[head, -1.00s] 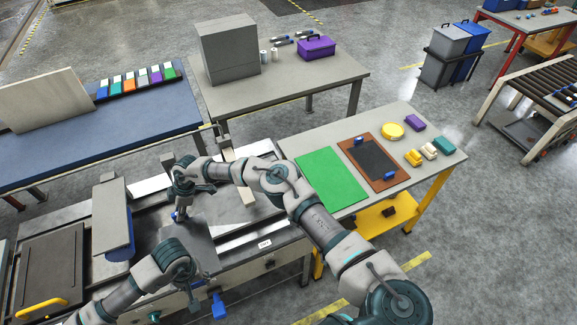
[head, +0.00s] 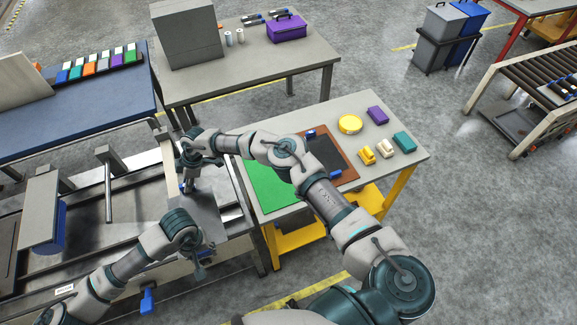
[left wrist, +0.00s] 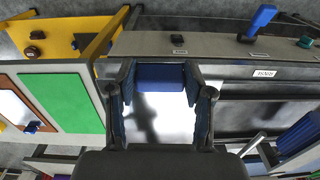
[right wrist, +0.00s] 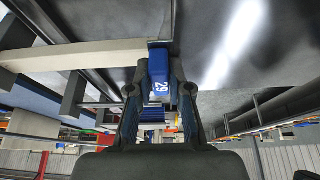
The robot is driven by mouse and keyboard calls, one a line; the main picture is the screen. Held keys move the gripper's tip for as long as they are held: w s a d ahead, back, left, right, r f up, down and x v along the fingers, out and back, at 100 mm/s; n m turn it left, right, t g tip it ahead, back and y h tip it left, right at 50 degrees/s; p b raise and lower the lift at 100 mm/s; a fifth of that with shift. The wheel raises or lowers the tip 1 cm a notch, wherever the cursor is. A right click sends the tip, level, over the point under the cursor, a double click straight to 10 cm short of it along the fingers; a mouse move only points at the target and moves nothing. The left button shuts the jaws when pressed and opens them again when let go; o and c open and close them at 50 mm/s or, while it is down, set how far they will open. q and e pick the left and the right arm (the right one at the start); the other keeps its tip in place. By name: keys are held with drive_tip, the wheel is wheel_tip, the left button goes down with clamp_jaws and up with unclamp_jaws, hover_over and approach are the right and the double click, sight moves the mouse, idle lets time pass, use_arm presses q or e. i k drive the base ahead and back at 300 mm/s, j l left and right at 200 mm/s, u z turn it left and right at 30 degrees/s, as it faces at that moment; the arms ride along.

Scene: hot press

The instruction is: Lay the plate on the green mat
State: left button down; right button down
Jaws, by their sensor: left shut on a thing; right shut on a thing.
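The plate (head: 207,212) is a grey metal sheet held between my two grippers over the press bench, to the left of the green mat. Its shiny face shows in the left wrist view (left wrist: 160,120) and in the right wrist view (right wrist: 222,48). My left gripper (left wrist: 160,88) is shut on the plate's blue handle (left wrist: 160,75). My right gripper (right wrist: 160,92) is shut on the opposite blue handle, marked 29 (right wrist: 158,72). The green mat (head: 268,187) lies bare on the grey side table, partly hidden by my right arm; it also shows in the left wrist view (left wrist: 65,98).
A brown framed board (head: 345,168) lies right of the mat. A yellow disc (head: 350,123) and several small coloured blocks stand farther right on the side table (head: 400,168). The press bench with posts (head: 107,185) is at left. A purple toolbox (head: 287,28) stands on the back table.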

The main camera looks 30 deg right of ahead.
sight(273, 173)
drive_tip(key=l, duration=0.8)
drive_tip(key=i+l, duration=0.15)
drive_tip(key=l, duration=0.6)
drive_tip(key=i+l, duration=0.25)
